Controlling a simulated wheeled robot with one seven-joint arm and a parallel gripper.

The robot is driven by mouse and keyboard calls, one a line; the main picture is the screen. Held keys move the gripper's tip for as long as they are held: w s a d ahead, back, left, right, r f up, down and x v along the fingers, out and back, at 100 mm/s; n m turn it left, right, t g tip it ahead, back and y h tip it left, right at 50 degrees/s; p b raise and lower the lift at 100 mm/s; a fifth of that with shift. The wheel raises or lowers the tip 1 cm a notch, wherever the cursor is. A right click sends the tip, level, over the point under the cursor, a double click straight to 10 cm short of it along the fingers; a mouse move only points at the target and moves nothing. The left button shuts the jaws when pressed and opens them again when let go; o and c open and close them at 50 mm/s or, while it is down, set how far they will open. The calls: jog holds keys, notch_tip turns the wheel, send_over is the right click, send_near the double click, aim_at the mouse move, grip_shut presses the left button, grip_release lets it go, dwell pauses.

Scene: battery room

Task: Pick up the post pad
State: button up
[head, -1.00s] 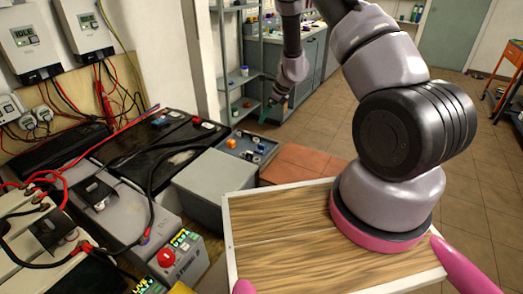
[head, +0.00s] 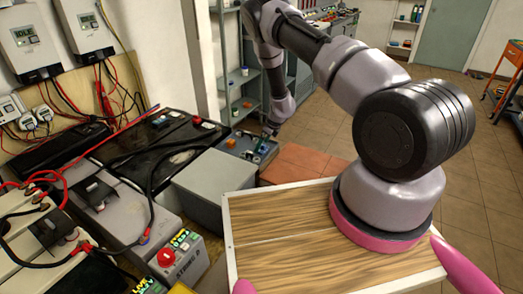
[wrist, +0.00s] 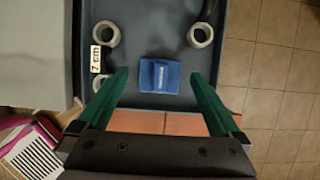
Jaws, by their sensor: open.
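A small blue block with a raised ridge, which looks like the post pad (wrist: 159,75), lies in a dark grey tray (wrist: 150,15) in the wrist view. My gripper (wrist: 159,73) is open, with its two green fingers on either side of the block and apart from it. How high the fingertips are above the tray floor is hard to tell. In the head view my gripper (head: 265,145) is over the tray (head: 235,154), beyond the grey box, and partly covers what lies there.
Grey rings (wrist: 105,33) and (wrist: 200,35) lie in the tray, with a "7 cm" label (wrist: 96,60) at its left. A grey box (head: 213,187) stands beside the tray. Batteries with cables (head: 150,150) fill the left.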

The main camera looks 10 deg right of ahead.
jog(key=shift+x, duration=0.9)
jog(key=c, duration=1.4)
notch_tip(320, 180, up, 10)
jog(key=shift+r, duration=0.1)
jog(key=shift+c, duration=0.2)
